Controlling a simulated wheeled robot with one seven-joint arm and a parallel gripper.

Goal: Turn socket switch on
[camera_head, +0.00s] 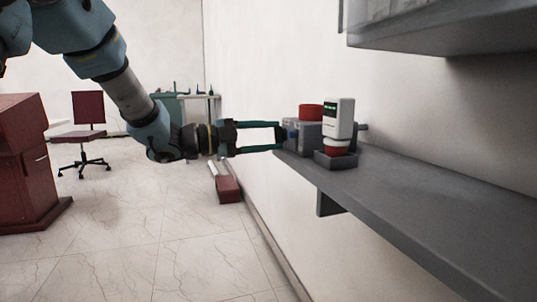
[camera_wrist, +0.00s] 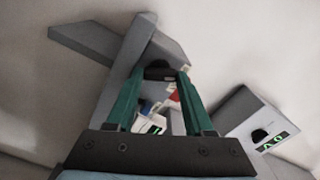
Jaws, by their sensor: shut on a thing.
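My gripper (camera_head: 280,136) reaches in from the left at the far end of the grey shelf, its two long teal fingers level. In the wrist view its fingertips (camera_wrist: 162,76) close on a small dark piece (camera_wrist: 158,73) in front of a grey body (camera_wrist: 146,42). This dark piece seems to be the socket switch, but its position cannot be read. In the head view the fingertips meet the grey socket block (camera_head: 309,134), which has a small blue part (camera_head: 292,134) on its near left side. The fingers partly hide the contact.
A white device (camera_head: 339,117) with a green display stands on a red-and-white piece (camera_head: 336,147) in a grey tray, close right of the fingertips. The grey shelf (camera_head: 420,205) is clear toward the front; a cabinet (camera_head: 440,28) hangs above.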

